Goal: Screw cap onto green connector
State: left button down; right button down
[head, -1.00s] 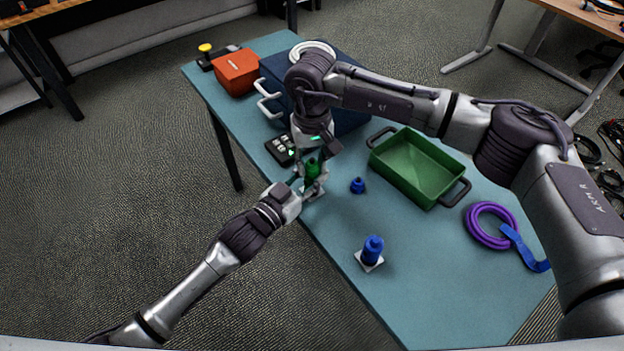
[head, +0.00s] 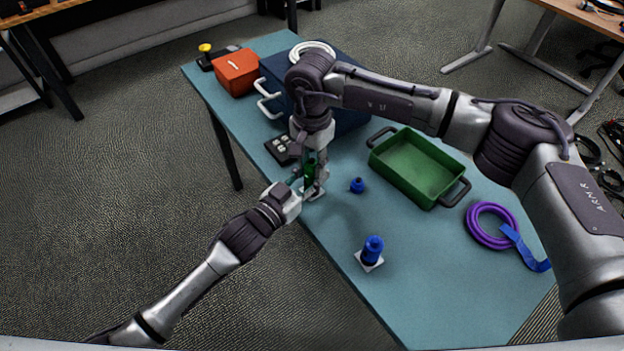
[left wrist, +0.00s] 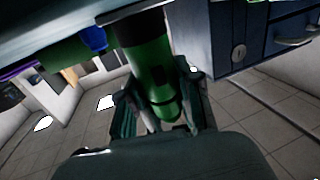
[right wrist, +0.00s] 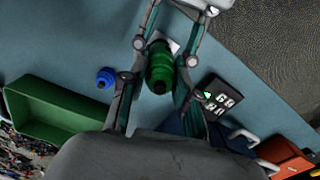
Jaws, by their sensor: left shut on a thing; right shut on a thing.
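The green connector (head: 309,182) stands upright near the table's left edge, over a pale square base. It also shows in the left wrist view (left wrist: 150,62) and the right wrist view (right wrist: 160,62). My left gripper (head: 300,187) is shut on it low down from the side. My right gripper (head: 314,172) comes down from above, with its fingers on either side of the green top. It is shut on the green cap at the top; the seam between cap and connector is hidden. A blue connector (head: 372,250) stands on a white base. A small blue cap (head: 357,185) lies apart.
A green tray (head: 450,196) stands to the right. A dark blue box (head: 345,118), a black switch pad (head: 277,152) and an orange box (head: 236,72) are behind. The table front is mostly clear.

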jog(key=c, duration=0.8)
grip_release()
jog(key=shift+c, duration=0.2)
jog(key=shift+r, duration=2.3)
jog(key=shift+c, duration=0.4)
notch_tip(320, 180, up, 4)
jog(key=n, duration=0.5)
jog(key=shift+f+n, duration=0.25)
jog(key=shift+n, duration=0.15)
